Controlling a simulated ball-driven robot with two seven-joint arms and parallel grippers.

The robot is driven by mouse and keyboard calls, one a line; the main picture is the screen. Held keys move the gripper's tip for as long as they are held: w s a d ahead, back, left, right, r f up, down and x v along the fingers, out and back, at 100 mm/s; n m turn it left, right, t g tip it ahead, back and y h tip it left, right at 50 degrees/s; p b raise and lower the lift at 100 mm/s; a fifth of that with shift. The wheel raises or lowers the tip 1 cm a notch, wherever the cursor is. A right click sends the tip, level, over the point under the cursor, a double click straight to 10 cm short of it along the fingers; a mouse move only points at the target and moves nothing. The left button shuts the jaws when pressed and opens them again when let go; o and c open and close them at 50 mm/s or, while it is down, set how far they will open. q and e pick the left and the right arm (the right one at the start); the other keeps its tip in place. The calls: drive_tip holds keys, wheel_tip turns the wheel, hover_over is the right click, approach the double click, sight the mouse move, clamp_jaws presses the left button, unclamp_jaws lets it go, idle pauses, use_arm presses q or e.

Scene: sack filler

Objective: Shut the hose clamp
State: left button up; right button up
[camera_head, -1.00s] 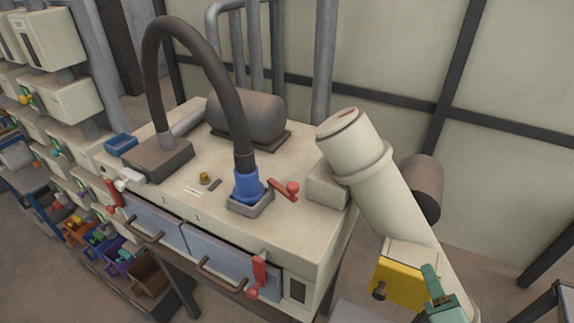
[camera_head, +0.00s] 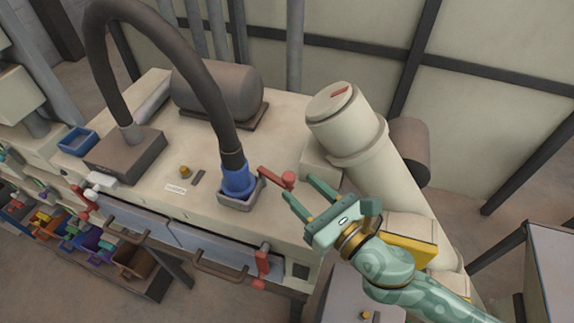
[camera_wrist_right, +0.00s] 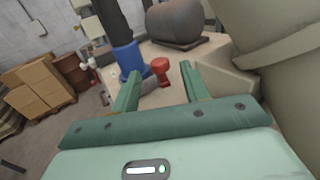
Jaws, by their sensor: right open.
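The hose clamp's red lever (camera_head: 277,177) sticks out to the right of the blue hose cuff (camera_head: 237,178) in the head view. The cuff sits in a grey square socket (camera_head: 239,202) on the machine top, with the dark hose (camera_head: 200,75) arching up from it. My right gripper (camera_head: 300,190) is open and empty, with its fingers pointing at the lever's knob from the right. In the right wrist view the red knob (camera_wrist_right: 160,68) stands between and beyond the two fingertips (camera_wrist_right: 160,80), apart from them. My left gripper is not in view.
A thick cream cylinder (camera_head: 350,130) leans close behind my right gripper. A grey motor drum (camera_head: 217,92) stands at the back of the machine top. Drawers with handles (camera_head: 222,268) and another red lever (camera_head: 262,262) are on the front. The top left of the socket is mostly clear.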

sight(293, 181)
drive_tip(key=x, duration=0.4)
drive_tip(key=shift+r+p, duration=0.1)
drive_tip(key=shift+p, duration=0.2)
drive_tip(key=shift+w+a, duration=0.4)
drive_tip(key=shift+w, duration=0.1)
drive_tip(key=shift+s, duration=0.1)
clamp_jaws()
